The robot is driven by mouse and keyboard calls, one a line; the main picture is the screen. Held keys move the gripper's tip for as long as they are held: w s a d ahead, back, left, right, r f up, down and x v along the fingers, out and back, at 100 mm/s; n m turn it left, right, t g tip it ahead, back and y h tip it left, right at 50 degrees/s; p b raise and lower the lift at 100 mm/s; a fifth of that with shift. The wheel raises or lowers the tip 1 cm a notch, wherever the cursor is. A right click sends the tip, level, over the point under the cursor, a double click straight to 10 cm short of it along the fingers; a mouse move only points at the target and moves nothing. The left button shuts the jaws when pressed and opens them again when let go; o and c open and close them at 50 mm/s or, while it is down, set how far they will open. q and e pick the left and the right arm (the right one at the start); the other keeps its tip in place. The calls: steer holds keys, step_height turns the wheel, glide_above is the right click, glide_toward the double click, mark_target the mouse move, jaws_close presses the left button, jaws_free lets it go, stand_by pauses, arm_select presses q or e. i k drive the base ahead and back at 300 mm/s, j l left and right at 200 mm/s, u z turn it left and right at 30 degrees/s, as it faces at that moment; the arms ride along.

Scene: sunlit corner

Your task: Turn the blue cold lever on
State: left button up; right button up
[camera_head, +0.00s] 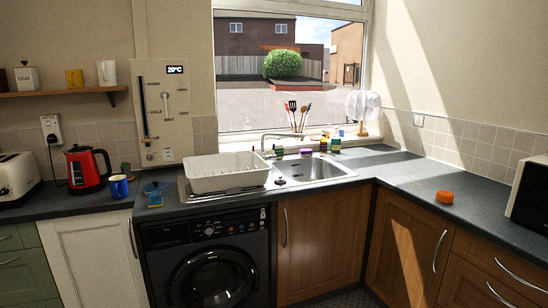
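I cannot clearly make out a blue cold lever. A pale wall panel (165,115) left of the window has a 20°C display (174,70), a dark vertical slider track (144,108) and a small T-shaped handle (167,105) beside a scale reading HALF. Small fittings sit at the panel's bottom, too small to tell. The tap (281,136) stands behind the sink (310,169); small coloured items around its base make any levers hard to tell. Neither of my grippers is in view.
A white dish rack (227,172) sits left of the sink. A red kettle (88,169), a blue mug (119,186) and a toaster (18,178) stand on the left counter. An orange item (445,196) lies on the right counter, otherwise largely clear up to the microwave (528,195).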

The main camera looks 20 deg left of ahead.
mark_target(273, 156)
steer(key=i+l+u, duration=0.15)
steer(key=i, duration=0.35)
steer(key=i+l+u, duration=0.2)
steer(key=i+l, duration=0.15)
steer(key=i, duration=0.1)
